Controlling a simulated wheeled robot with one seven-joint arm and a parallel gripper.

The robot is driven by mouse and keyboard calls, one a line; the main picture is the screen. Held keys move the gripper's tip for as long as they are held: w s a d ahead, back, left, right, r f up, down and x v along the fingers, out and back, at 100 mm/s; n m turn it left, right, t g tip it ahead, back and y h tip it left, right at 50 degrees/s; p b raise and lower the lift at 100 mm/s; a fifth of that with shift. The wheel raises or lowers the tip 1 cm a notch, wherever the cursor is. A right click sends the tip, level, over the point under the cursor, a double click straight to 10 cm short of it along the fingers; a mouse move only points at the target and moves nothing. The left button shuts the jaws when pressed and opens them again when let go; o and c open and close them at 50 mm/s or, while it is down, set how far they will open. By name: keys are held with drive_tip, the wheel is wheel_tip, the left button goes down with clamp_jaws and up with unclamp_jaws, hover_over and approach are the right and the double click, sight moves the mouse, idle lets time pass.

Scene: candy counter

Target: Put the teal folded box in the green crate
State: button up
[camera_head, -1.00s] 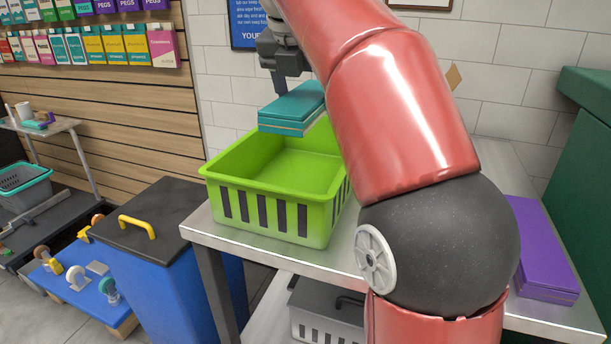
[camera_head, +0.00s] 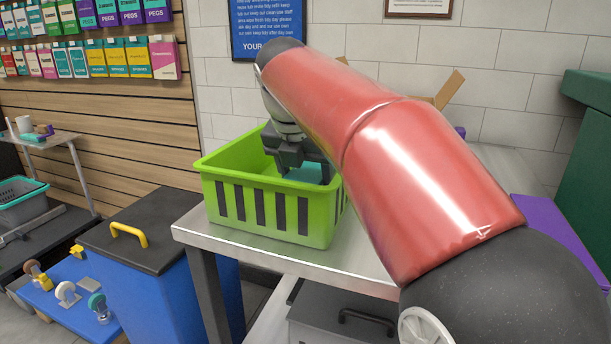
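The green crate (camera_head: 262,210) stands on the metal table at the middle of the view, its slotted front facing me. My gripper (camera_head: 303,176) reaches down inside the crate from above, its two dark fingers apart. The teal folded box (camera_head: 305,172) shows only as a patch between and behind the fingers, below the crate's rim. The rest of it is hidden by the gripper, my red arm and the crate's front wall. I cannot tell whether the fingers still press on the box or whether it rests on the crate floor.
The metal table (camera_head: 215,235) has a bare strip in front of the crate. A purple box (camera_head: 560,228) lies at right, partly behind my arm. An open cardboard box (camera_head: 448,90) stands behind my arm. A blue bin (camera_head: 170,290) with a dark lid stands at left.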

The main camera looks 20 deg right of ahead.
drive_tip(key=o, duration=1.1)
drive_tip(key=shift+f, duration=0.1)
drive_tip(key=p+v, duration=0.3)
drive_tip(key=v, duration=0.9)
drive_tip(key=shift+w+r, duration=0.1)
drive_tip(key=shift+r, duration=0.1)
